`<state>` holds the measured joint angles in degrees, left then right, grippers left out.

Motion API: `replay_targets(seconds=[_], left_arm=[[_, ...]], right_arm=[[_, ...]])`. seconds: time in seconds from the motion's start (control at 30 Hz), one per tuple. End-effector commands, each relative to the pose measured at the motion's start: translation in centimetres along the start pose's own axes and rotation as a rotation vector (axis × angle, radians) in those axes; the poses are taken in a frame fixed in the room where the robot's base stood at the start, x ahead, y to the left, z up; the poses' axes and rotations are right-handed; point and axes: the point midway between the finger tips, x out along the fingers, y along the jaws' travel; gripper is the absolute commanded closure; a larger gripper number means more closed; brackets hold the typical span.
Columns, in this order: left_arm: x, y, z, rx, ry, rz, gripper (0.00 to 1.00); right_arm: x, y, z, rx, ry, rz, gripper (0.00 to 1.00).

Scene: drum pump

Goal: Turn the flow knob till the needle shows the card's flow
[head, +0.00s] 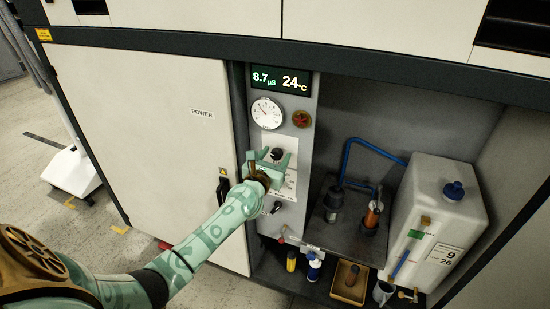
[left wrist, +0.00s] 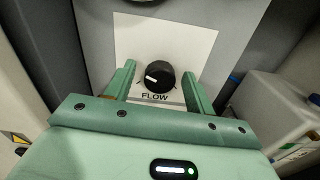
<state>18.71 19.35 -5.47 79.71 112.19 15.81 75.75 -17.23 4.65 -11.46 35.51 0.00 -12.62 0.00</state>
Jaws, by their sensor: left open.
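The black flow knob (left wrist: 157,77) sits on a white plate above the word FLOW in the left wrist view. Its white mark points left. In the head view the knob (head: 277,153) shows just past my fingers. My left gripper (head: 268,158) is open, one finger on each side of the knob; in the left wrist view gaps show between it and both fingers. The round white gauge (head: 267,113) is above the knob; its needle is too small to read surely. A white card (head: 444,256) on the tank shows 9 and 26. My right gripper is out of view.
A display (head: 280,79) reads 8.7 µS and 24 °C. A lower black knob (head: 276,208) sits beneath my gripper. The white tank (head: 431,205), blue hose (head: 346,158) and small bottles stand to the right. A closed door (head: 150,130) fills the left.

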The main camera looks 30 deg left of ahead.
Motion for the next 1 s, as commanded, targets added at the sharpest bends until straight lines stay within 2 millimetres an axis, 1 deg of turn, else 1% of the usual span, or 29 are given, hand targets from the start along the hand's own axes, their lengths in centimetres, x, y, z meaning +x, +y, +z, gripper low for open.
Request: replay_targets(seconds=[0.1,0.17,0.2,0.27,0.5,0.67,0.87,1.0], left_arm=[[0.0,0.0,0.0,0.0,0.0,0.0,0.46],[0.0,0.0,0.0,0.0,0.0,0.0,0.62],[0.0,0.0,0.0,0.0,0.0,0.0,0.74],[0.0,0.0,0.0,0.0,0.0,0.0,0.9],[-0.1,0.0,0.0,0.009,0.0,0.0,0.91],[-0.1,0.0,0.1,0.05,0.0,0.0,0.9],[-0.1,-0.1,0.1,0.169,0.0,-0.001,0.9],[-0.1,-0.1,0.2,0.288,0.0,-0.001,0.9]], right_arm=[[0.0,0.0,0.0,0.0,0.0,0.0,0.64],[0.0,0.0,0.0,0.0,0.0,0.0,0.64],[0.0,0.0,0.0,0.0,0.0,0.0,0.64],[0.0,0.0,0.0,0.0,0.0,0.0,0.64],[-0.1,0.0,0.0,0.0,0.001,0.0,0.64],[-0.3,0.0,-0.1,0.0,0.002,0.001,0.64],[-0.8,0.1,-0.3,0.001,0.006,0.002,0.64],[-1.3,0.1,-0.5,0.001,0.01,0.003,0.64]])
